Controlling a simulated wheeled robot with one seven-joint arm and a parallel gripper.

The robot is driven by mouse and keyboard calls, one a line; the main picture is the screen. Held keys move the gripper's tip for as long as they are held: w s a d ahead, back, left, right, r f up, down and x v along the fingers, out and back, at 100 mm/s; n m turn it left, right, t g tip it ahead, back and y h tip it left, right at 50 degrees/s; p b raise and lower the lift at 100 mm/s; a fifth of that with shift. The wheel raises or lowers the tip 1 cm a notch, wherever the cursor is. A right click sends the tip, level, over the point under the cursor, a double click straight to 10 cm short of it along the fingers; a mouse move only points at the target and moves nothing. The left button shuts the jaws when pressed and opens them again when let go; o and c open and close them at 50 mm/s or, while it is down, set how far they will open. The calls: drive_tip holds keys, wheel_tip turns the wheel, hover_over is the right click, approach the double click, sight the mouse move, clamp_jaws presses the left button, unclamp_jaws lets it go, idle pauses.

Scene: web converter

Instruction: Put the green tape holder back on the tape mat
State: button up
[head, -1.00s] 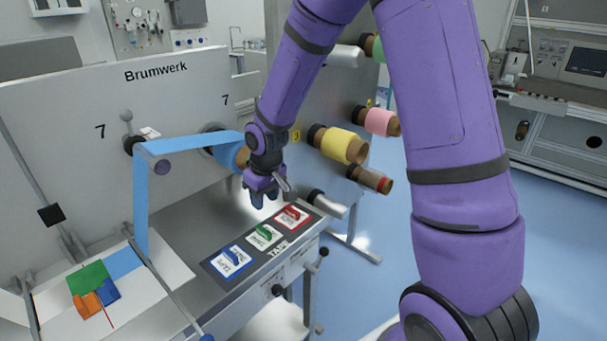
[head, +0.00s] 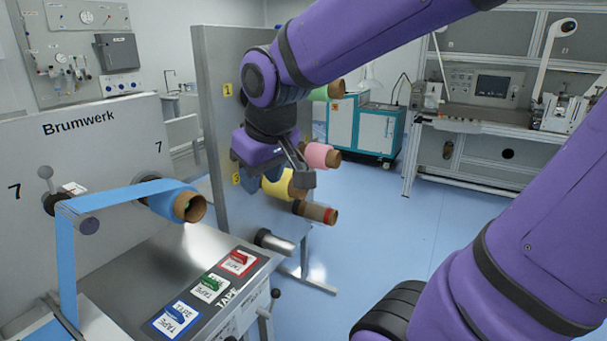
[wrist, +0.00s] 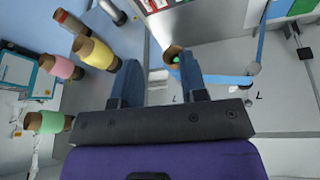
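The green tape holder (head: 213,282) sits on the middle white card of the dark tape mat (head: 207,309), on the machine's front shelf in the head view. The blue holder (head: 174,314) is on the nearer card and the red holder (head: 238,259) on the farther one. My gripper (head: 264,190) is raised behind and to the right of the mat, near the roll rack. In the wrist view its two blue fingers (wrist: 158,72) are wide apart with nothing held between them. A small green patch (wrist: 176,60) shows by a brown core there; I cannot tell what it is.
The blue tape roll (head: 170,197) sticks out from the machine panel (head: 95,125), its tape running left. Yellow (head: 278,186), pink (head: 318,156) and green (head: 330,91) rolls project from the rack (head: 216,130) beside my gripper. Open floor (head: 385,220) lies to the right.

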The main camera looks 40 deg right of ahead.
drive_tip(key=s+r+t, duration=0.1)
drive_tip(key=s+r, duration=0.2)
drive_tip(key=s, duration=0.6)
drive_tip(key=shift+s+d+m+y, duration=0.3)
drive_tip(key=shift+d+m, duration=0.1)
drive_tip(key=shift+d, duration=0.05)
idle(0.5)
